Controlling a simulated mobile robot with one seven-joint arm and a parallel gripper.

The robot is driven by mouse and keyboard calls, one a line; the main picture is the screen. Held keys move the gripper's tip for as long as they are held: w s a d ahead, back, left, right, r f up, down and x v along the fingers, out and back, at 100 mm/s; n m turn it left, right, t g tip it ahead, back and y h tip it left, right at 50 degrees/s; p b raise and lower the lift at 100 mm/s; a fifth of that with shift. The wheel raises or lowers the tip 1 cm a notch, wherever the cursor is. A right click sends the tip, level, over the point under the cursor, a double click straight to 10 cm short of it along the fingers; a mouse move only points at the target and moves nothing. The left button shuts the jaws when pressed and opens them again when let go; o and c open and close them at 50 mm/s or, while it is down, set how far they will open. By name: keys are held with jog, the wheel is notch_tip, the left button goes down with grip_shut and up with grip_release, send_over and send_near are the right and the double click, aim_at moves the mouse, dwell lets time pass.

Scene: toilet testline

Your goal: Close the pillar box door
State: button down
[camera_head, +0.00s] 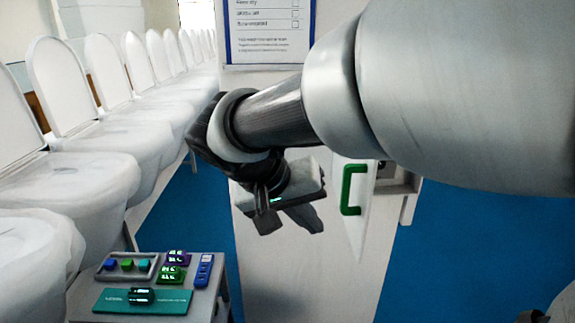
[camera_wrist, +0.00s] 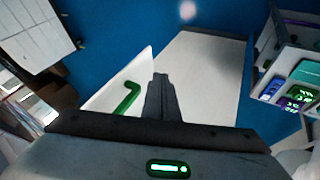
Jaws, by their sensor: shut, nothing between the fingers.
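The white pillar box (camera_head: 285,265) stands in the middle of the head view, partly hidden by my arm. Its white door (camera_head: 362,225) stands out at an angle at the right side, so it looks open. A green handle (camera_head: 350,188) is on the door. The door (camera_wrist: 112,82) and its handle (camera_wrist: 127,99) also show left of my fingers in the wrist view, with the pale pillar panel (camera_wrist: 207,70) to the right. My gripper (camera_head: 268,220) is shut and empty, left of the handle in the head view, with no clear contact with the door.
A row of white toilets (camera_head: 85,175) lines the left. A small grey stand (camera_head: 205,300) with coloured button blocks and a teal panel is at the lower left. A notice board (camera_head: 270,30) is behind my arm. Blue floor (camera_head: 450,255) is open on the right.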

send_near(356, 248)
notch_tip(356, 248, down, 3)
jog(key=w+a, duration=0.1)
jog(key=a, duration=0.1)
jog(key=shift+w+d+f+p, duration=0.15)
jog(key=shift+d+p, duration=0.2)
jog(key=shift+d, duration=0.6)
jog(key=shift+w+d+f+p, duration=0.15)
jog(key=shift+d+p, duration=0.15)
jog(key=shift+d, duration=0.7)
jog(key=shift+d, duration=0.1)
